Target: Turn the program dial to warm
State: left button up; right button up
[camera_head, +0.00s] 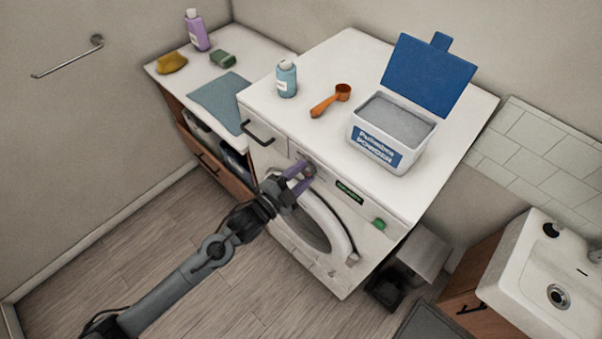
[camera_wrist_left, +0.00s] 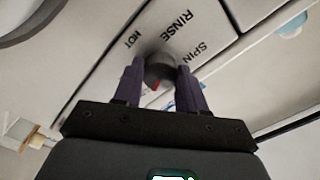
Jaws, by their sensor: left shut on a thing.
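The program dial (camera_wrist_left: 160,66) is a small dark round knob on the washing machine's front panel. My left gripper (camera_head: 302,171) is at the panel with its purple fingers shut on the dial. In the left wrist view the fingers (camera_wrist_left: 160,74) stand on either side of the knob. The words HOT, RINSE and SPIN are printed around it. A red mark shows at its lower edge, between the fingers. Other labels near the knob are partly hidden, and I cannot read "warm". My right gripper is not in view.
On the washing machine (camera_head: 300,110) stand a blue bottle (camera_head: 286,79), an orange scoop (camera_head: 331,100) and an open powder box (camera_head: 386,139). A handled drawer (camera_head: 262,132) is left of the dial; a green button (camera_head: 379,224) is right. The round door (camera_head: 343,237) is below.

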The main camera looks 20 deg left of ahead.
pick_arm(q)
jog(key=m, duration=0.6)
jog(key=shift+r+m, duration=0.1)
jog(key=shift+m, duration=0.2)
jog(key=shift+m+p, duration=0.4)
jog(key=shift+m, duration=1.5)
jog(key=o, duration=1.1)
jog(key=shift+c, duration=0.2)
